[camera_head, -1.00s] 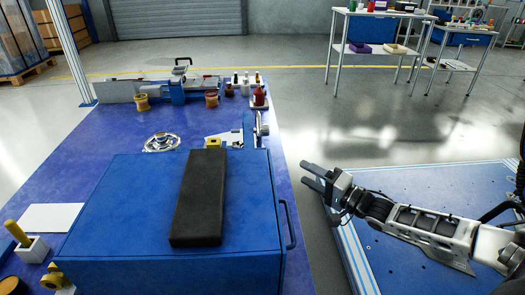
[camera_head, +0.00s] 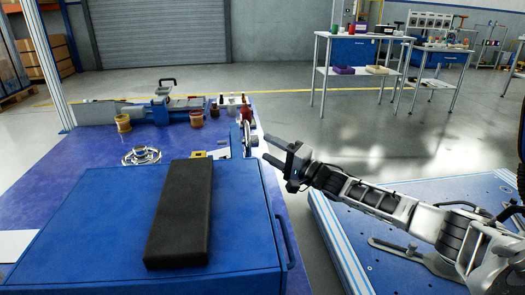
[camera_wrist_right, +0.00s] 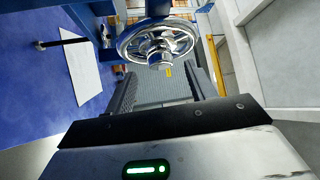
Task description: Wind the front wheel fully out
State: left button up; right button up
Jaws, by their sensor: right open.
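A silver spoked handwheel (camera_head: 248,138) stands edge-on in the head view, on the right side of a small blue device near the bench's right edge. In the right wrist view the handwheel (camera_wrist_right: 143,32) shows its rim, spokes and hub at the top centre, beyond the fingers. My right gripper (camera_head: 267,148) is open and empty, just right of the handwheel, fingers pointing at it. In the wrist view its two fingers (camera_wrist_right: 161,88) are spread apart, with no contact visible. My left gripper is not in view.
A blue cabinet (camera_head: 105,225) with a black pad (camera_head: 182,215) on top and a side handle fills the near bench. Another silver wheel-like part (camera_head: 141,156) lies behind it. A blue platform (camera_head: 385,205) is at right. Open floor lies beyond the bench.

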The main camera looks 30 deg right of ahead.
jog(key=shift+b+x, duration=0.3)
jog(key=shift+x, duration=1.4)
jog(key=c, duration=1)
jog(key=shift+o, duration=0.2)
jog(key=shift+f+n+b, duration=0.3)
jog(key=shift+b, duration=0.3)
pick_arm(q)
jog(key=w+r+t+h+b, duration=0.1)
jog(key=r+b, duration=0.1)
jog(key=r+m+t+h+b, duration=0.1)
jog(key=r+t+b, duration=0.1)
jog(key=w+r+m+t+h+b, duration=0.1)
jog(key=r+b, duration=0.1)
jog(key=b, duration=0.1)
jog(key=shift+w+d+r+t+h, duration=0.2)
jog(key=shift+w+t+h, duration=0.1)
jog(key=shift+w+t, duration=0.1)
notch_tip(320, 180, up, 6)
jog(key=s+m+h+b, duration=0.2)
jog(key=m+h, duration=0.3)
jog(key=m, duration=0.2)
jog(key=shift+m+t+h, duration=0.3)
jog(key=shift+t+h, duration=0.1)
pick_arm(e)
jog(key=shift+w+d+f+n+t+y, duration=0.1)
jog(key=shift+n+t+y, duration=0.35)
jog(key=shift+n+y, duration=1.3)
jog(key=shift+w+d+f+n+t+y, duration=0.15)
jog(key=shift+n+t+y, duration=0.3)
jog(key=shift+n+y, duration=1.25)
